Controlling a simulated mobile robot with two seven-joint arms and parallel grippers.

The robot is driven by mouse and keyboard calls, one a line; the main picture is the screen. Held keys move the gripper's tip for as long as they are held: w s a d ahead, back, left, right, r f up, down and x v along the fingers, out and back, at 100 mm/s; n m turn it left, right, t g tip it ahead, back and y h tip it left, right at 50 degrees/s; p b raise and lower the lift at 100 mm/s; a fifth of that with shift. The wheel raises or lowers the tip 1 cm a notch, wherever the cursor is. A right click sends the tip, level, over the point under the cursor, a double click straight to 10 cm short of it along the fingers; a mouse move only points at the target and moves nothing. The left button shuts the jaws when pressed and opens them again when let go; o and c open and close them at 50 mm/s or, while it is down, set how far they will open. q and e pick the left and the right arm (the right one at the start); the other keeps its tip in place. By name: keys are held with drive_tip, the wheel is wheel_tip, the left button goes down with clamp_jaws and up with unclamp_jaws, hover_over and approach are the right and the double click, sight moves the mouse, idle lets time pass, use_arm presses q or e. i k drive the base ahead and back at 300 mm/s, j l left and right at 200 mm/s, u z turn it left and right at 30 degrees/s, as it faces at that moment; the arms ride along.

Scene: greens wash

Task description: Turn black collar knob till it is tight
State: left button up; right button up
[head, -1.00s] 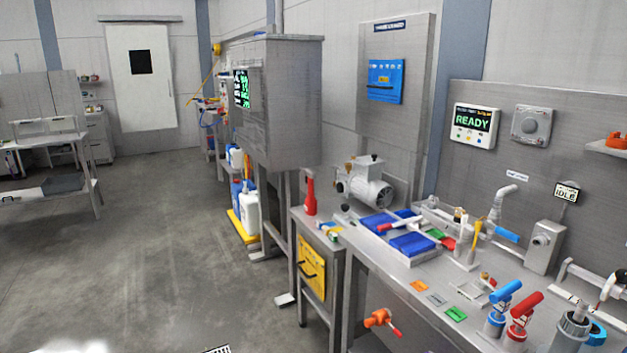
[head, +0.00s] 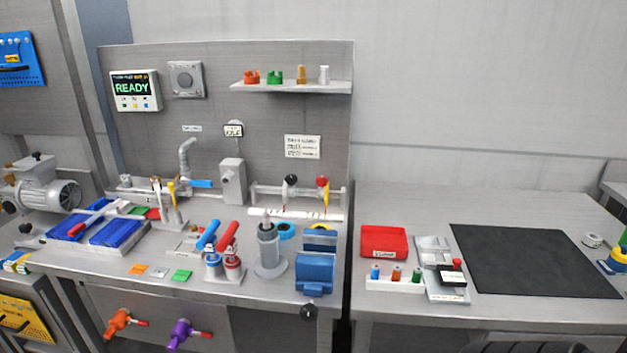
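A small black knob (head: 308,312) shows at the bench's front edge, below the blue vise-like block (head: 315,272). Another black round knob (head: 291,180) stands on the pipe at the back of the bench, left of a red one (head: 322,182). I cannot tell from this distance which of these is the collar knob, or whether either is tight. A grey cylinder with a narrower top (head: 268,248) stands upright on a round base beside the blue block. Neither gripper can be made out; only a blurred dark shape shows at the bottom edge, right of centre.
Red and blue handled tools (head: 228,237) stand left of the cylinder. Orange (head: 118,322) and purple (head: 181,334) valves stick out of the bench front. The right table holds a red bin (head: 384,242) and a clear black mat (head: 535,262). A narrow gap separates the tables.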

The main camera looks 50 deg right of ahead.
sight(291, 179)
drive_tip(key=l+z, duration=0.1)
drive_tip(key=z, duration=0.8)
drive_tip(key=i+z, duration=0.1)
drive_tip(key=z, duration=0.35)
drive_tip(key=j+u, duration=0.25)
drive_tip(key=j, duration=0.25)
